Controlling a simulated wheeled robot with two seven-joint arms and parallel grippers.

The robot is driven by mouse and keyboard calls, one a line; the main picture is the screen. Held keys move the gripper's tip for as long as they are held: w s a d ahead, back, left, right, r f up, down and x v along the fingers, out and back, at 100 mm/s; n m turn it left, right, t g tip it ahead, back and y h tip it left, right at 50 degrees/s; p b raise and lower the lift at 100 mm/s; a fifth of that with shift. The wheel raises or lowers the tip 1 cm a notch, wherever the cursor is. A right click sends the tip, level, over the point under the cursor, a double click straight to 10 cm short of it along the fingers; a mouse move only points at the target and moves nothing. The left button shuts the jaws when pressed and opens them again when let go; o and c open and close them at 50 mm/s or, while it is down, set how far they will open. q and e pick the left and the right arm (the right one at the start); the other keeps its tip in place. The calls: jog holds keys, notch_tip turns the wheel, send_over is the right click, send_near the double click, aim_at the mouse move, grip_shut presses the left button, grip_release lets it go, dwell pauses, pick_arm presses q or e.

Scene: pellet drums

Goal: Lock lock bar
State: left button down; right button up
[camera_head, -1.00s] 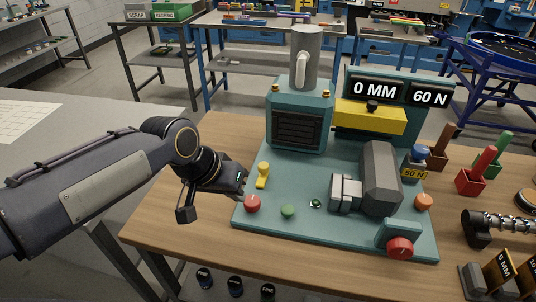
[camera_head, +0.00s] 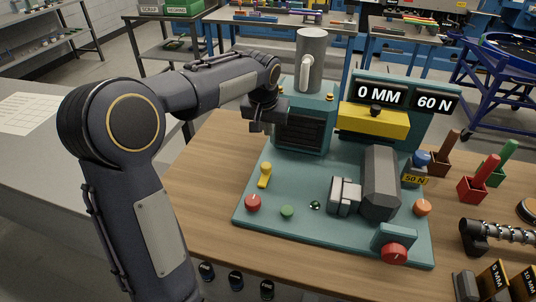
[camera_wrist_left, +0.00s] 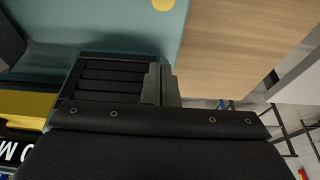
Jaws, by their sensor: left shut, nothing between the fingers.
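A yellow bar (camera_head: 372,121) with a black knob (camera_head: 375,110) lies across the front of the teal display panel on the teal machine base (camera_head: 330,236). A small yellow lever (camera_head: 265,175) stands near the base's left edge; I cannot tell which of these is the lock bar. My left gripper (camera_head: 268,122) is shut and empty, in front of the left side of the machine's black slatted panel (camera_head: 303,132). In the left wrist view the shut fingers (camera_wrist_left: 160,86) are beside the slatted panel (camera_wrist_left: 105,82), and the yellow bar (camera_wrist_left: 25,104) shows at the left.
Red (camera_head: 253,202), green (camera_head: 288,211) and orange (camera_head: 422,207) buttons and a red knob (camera_head: 394,253) sit on the base. A grey block (camera_head: 380,182) stands in its middle. The displays read 0 MM and 60 N. Colored blocks with handles stand on the wooden table's right.

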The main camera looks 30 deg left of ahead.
aim_at(264, 172)
pick_arm(q)
jog(key=p+x, duration=0.1)
jog(key=x, duration=0.8)
jog(key=shift+w+f, duration=0.1)
jog(key=shift+f, duration=0.1)
jog(key=shift+d+f, duration=0.1)
jog(key=shift+f, duration=0.15)
jog(key=s, duration=0.1)
jog(key=s+p, duration=0.1)
jog(key=s, duration=0.1)
jog(key=shift+s+d, duration=0.2)
jog(key=shift+d, duration=0.2)
jog(key=shift+s, duration=0.1)
jog(key=shift+s+d+f+b, duration=0.1)
jog(key=shift+s+b, duration=0.25)
jog(key=s, duration=0.2)
jog(key=s+d+b, duration=0.1)
jog(key=shift+s, duration=0.4)
jog(key=shift+f, duration=0.1)
